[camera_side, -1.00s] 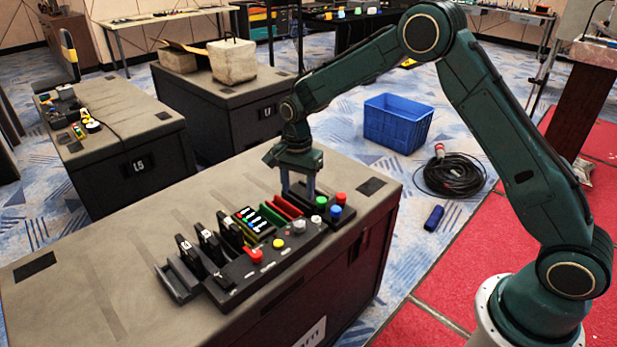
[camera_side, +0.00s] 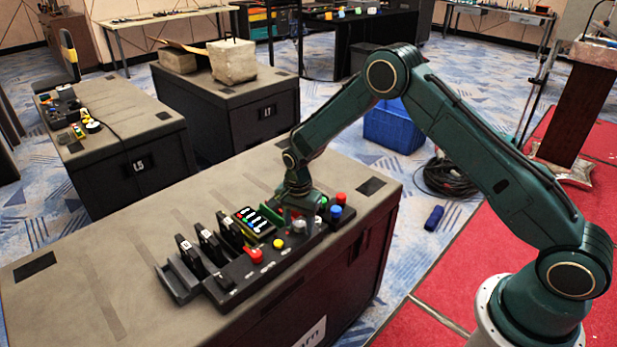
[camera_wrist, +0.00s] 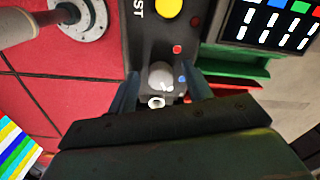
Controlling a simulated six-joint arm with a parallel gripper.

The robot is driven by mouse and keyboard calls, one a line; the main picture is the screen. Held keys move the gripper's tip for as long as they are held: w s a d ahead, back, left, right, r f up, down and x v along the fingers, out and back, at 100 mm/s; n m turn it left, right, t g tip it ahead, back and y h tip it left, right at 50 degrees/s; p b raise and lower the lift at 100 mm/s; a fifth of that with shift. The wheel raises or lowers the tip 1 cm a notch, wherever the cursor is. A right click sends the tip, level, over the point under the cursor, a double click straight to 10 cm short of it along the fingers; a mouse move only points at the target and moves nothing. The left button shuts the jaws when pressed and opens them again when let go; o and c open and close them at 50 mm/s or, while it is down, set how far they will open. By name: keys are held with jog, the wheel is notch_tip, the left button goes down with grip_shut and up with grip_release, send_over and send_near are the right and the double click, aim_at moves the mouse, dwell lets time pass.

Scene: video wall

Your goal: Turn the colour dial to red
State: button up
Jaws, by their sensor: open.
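The colour dial is a pale grey knob (camera_wrist: 160,74) on the dark control panel (camera_side: 250,275); it also shows in the side view (camera_side: 299,226), partly covered by my gripper. In the wrist view a red mark (camera_wrist: 177,49) lies above it, a blue mark (camera_wrist: 182,79) to its right and a whitish ring (camera_wrist: 156,102) below. A small white mark shows on the knob's lower right; I cannot tell surely where it points. My gripper (camera_wrist: 162,88) is open, its fingers on either side of the dial. Contact cannot be made out. In the side view my gripper (camera_side: 298,209) is low over the panel.
A yellow button (camera_side: 278,244) and a red button (camera_side: 254,256) stand left of the dial. Blue and red buttons (camera_side: 340,198) stand to its right. Behind are a display with coloured bars (camera_side: 252,220) and a green tray (camera_side: 270,212).

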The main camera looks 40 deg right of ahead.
jog(key=c, duration=1)
jog(key=shift+o, duration=0.2)
